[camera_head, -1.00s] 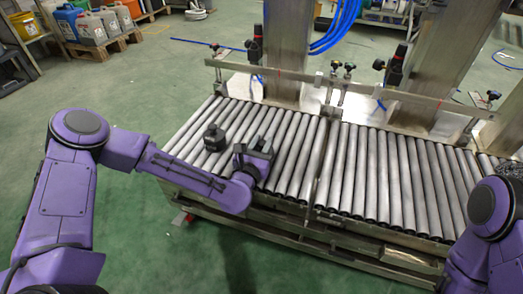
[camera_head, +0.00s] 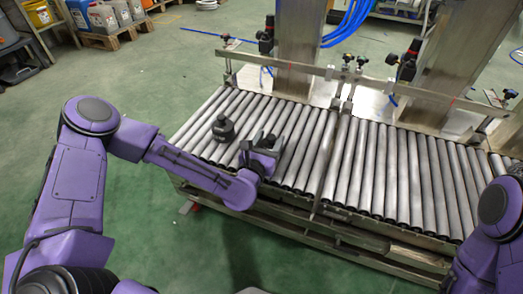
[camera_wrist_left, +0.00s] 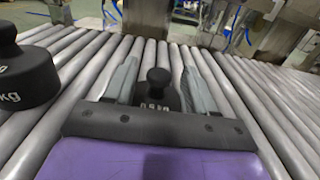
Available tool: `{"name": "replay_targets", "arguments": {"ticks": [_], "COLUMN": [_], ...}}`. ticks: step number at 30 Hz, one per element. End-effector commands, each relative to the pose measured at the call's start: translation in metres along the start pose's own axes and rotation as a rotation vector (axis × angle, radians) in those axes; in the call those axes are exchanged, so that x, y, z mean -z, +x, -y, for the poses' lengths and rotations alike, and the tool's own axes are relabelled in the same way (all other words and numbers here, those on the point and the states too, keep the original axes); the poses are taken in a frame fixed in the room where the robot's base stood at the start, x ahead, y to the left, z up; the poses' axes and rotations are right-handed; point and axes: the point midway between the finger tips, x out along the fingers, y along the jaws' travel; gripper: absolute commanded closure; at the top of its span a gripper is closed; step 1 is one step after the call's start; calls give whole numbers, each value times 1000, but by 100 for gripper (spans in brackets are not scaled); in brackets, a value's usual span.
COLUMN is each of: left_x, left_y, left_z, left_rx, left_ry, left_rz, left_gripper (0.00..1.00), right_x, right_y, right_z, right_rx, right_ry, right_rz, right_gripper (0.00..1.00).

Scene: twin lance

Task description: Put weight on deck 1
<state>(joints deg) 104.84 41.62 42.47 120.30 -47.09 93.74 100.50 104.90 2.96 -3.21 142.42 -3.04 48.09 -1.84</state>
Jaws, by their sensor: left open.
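A small dark weight (camera_wrist_left: 158,90) with a round knob, marked 0.5 kg, stands upright on the rollers in the left wrist view. My left gripper (camera_wrist_left: 156,85) is open, with one finger on each side of it; I cannot tell whether they touch it. A larger dark weight (camera_head: 222,128) stands on the rollers left of my left gripper (camera_head: 265,143) in the head view. It also shows cut off at the left edge of the wrist view (camera_wrist_left: 22,75). No label shows which part is deck 1. My right gripper is out of view.
The roller conveyor has a left section (camera_head: 318,160) and a right section (camera_head: 400,180), split by a divider. A metal rail (camera_head: 370,78) with knobs and thick posts run along its back. The right section is clear. My right arm is at the right edge.

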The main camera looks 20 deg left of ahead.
Motion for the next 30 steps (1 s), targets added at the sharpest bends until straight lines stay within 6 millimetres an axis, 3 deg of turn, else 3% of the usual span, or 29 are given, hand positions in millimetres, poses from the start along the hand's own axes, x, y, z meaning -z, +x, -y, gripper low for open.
{"name": "replay_targets", "arguments": {"ticks": [6, 12, 17, 30], "left_x": [-2, -1, 0, 0], "left_y": [-59, -96, -106, -106], "left_z": [0, 0, 0, 0], "left_rx": [2, 1, -1, -1], "left_ry": [-2, -2, -2, -2], "left_rz": [-5, -2, -2, -1], "left_gripper": [45, 45, 45, 45], "right_x": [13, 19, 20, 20], "right_y": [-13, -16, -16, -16], "right_z": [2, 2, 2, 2], "right_rx": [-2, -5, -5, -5], "right_ry": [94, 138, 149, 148], "right_rz": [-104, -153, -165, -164], "right_gripper": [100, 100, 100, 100]}}
